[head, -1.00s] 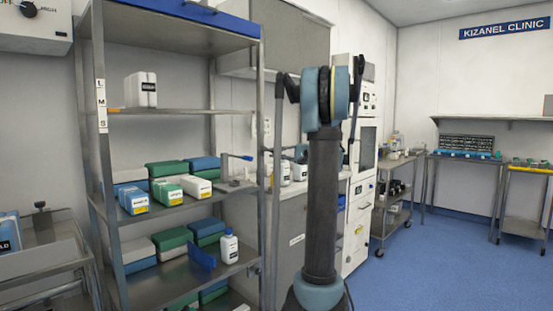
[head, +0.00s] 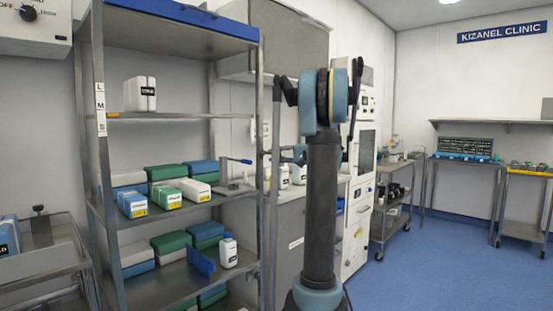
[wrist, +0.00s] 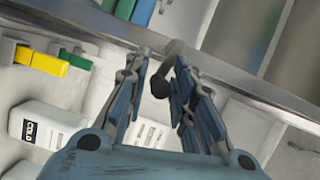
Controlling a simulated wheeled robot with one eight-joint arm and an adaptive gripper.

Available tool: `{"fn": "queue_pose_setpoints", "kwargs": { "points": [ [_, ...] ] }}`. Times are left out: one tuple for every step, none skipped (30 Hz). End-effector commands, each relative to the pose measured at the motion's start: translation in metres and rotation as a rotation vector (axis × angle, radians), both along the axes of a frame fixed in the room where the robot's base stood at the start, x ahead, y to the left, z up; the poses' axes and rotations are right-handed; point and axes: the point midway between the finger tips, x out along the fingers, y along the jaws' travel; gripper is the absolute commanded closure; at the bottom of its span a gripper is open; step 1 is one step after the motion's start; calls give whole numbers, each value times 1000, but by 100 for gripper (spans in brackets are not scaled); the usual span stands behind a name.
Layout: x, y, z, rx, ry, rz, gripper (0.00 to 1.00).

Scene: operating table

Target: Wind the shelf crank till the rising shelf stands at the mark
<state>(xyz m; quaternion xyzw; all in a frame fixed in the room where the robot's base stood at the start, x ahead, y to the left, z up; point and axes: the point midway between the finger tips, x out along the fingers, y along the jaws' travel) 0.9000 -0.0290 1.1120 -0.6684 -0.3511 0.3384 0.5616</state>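The shelf rack stands left in the head view. Its upper shelf (head: 180,116) carries white packs (head: 140,94) and meets the left post beside a letter strip (head: 101,108) reading L, M, S. The shelf edge looks near the lower letters; I cannot tell its exact level. A dark knob on a grey arm (wrist: 160,88), seemingly the crank handle, shows in the wrist view between the fingers of my gripper (wrist: 161,70). The gripper is open around it, with the knob nearer the right finger; contact is unclear. In the head view my arm hides the gripper's fingers.
A blue-handled metal device (head: 236,168) stands on the middle shelf beside several boxes (head: 165,193). A white bottle (head: 228,251) stands on the lower shelf. A labelled white container (wrist: 45,125) is near my gripper's left side. A trolley (head: 40,255) stands far left. Blue floor (head: 440,260) is clear at right.

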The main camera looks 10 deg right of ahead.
Motion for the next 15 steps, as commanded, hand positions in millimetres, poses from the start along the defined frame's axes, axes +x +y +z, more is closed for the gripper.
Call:
{"fn": "queue_pose_setpoints", "kwargs": {
  "points": [
    [0, 0, 0, 0, 0, 0, 66],
    [0, 0, 0, 0, 0, 0, 66],
    [0, 0, 0, 0, 0, 0, 66],
    [0, 0, 0, 0, 0, 0, 66],
    [0, 0, 0, -1, 1, 0, 66],
    [0, 0, 0, -1, 1, 0, 66],
    [0, 0, 0, -1, 0, -1, 66],
    [0, 0, 0, -1, 0, -1, 66],
    [0, -1, 0, -1, 0, -1, 66],
    [0, -1, 0, -1, 0, -1, 66],
    [-1, -2, 0, -1, 0, -1, 66],
    [-2, -3, 0, -1, 0, -1, 66],
    [-2, -5, 0, -1, 0, -2, 66],
    [-4, -8, 0, 0, 1, -2, 66],
    [-6, -11, 0, 0, 1, -3, 66]
  ]
}}
